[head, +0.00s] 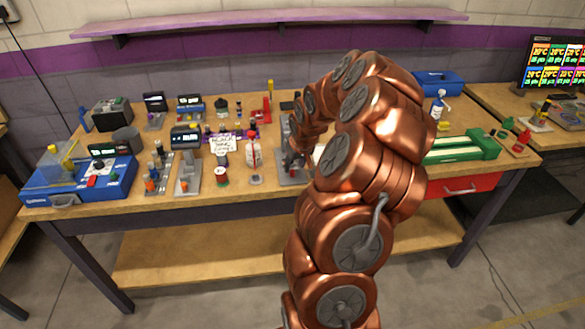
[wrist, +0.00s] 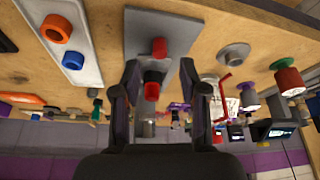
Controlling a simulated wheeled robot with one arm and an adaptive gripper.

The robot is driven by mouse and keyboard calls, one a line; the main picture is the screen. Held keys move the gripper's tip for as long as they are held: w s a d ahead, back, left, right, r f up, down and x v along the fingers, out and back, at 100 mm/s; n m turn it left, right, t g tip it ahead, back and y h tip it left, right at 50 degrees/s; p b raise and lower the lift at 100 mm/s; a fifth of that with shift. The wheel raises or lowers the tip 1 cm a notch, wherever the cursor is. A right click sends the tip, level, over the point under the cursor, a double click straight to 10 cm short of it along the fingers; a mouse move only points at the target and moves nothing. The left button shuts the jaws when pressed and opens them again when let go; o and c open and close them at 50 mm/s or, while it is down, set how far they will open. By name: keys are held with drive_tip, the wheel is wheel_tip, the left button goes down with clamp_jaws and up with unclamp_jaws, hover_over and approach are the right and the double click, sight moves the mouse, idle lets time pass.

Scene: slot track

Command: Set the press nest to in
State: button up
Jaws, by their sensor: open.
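My gripper (wrist: 159,65) is open in the wrist view, with one dark finger on each side of a red knob (wrist: 152,78). The knob rises from a grey plate (wrist: 187,30) fixed to the bench, and a second red part sits just behind it. I cannot see either finger touching the knob. No label marks the press nest, so I cannot tell for sure that this fixture is it, nor its setting. In the head view my gripper (head: 297,160) is low over the bench, beside a grey base plate (head: 288,181); my copper arm hides much of this area.
A grey cylinder (wrist: 233,55) and a red-green one (wrist: 288,78) stand right. In the head view, a blue machine (head: 115,185) stands left and a green-white track (head: 455,150) right.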

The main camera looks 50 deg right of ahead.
sight(292, 171)
drive_tip(key=shift+p+x, duration=0.5)
drive_tip(key=shift+x, duration=1.45)
drive_tip(key=shift+c, duration=0.3)
clamp_jaws()
